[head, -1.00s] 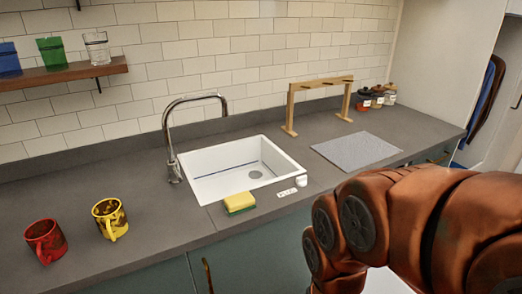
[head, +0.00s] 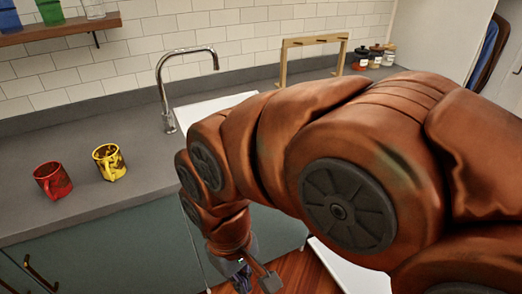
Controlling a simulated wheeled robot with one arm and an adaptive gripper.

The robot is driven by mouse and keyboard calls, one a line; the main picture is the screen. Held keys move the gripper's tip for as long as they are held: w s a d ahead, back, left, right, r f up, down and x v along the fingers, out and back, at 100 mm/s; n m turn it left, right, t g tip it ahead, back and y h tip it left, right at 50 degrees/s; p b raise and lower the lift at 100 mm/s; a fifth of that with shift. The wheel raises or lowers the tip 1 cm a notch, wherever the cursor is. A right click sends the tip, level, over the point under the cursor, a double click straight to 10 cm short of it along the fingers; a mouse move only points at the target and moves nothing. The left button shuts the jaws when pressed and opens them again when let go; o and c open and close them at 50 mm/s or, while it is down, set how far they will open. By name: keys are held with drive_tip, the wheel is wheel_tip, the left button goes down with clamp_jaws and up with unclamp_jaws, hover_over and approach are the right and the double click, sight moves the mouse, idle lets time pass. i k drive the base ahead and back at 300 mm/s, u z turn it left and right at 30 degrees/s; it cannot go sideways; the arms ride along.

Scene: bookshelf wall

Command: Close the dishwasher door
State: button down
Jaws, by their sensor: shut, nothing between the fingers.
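A white panel (head: 335,272), which looks like the open dishwasher door, shows low in the head view beside the wooden floor. My arm covers much of it, and its lower part is cut off by the frame edge. I cannot tell how far it is tilted. My gripper (head: 256,282) points down at the bottom of the view, left of the white panel and in front of the teal cabinet fronts. It is shut and empty. In the picture it appears apart from the panel. The dishwasher's opening is hidden behind my arm.
The grey counter (head: 100,225) carries a red mug (head: 52,181), a yellow mug (head: 108,161) and a white sink (head: 200,105), partly hidden. Teal cabinets (head: 110,250) with a brass handle (head: 40,275) stand below. Bare wooden floor (head: 298,275) shows beside the gripper.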

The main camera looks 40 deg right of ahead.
sight(351, 278)
drive_tip(key=u, duration=0.2)
drive_tip(key=k, duration=0.55)
drive_tip(key=z, duration=1.8)
